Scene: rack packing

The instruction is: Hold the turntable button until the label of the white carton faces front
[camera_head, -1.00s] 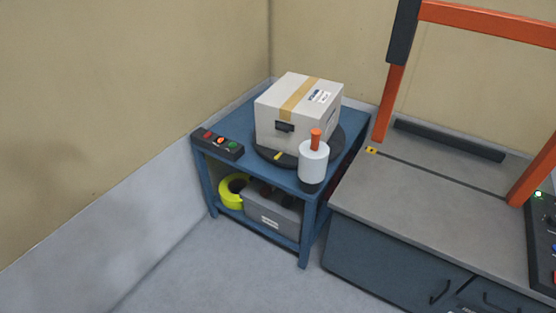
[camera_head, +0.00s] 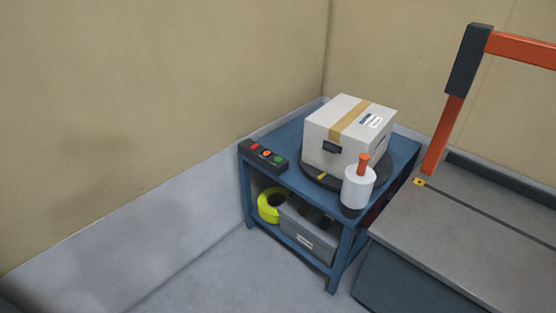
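The white carton (camera_head: 323,153) sits on the dark round turntable (camera_head: 314,176) on a blue table (camera_head: 400,170). Brown tape runs over its top, and a white label with dark print (camera_head: 371,121) shows on the top face. A dark handle slot is on the side turned toward me; marks on its right side are too small to read. A black button box (camera_head: 263,157) with red, orange and green buttons lies at the table's left corner. Which button drives the turntable cannot be told. Neither of my grippers is in view.
The lower shelf holds a yellow-green ring (camera_head: 267,206) and a grey bin (camera_head: 305,236). A grey-topped bench (camera_head: 450,240) with an orange frame stands right. Floor at front left is clear.

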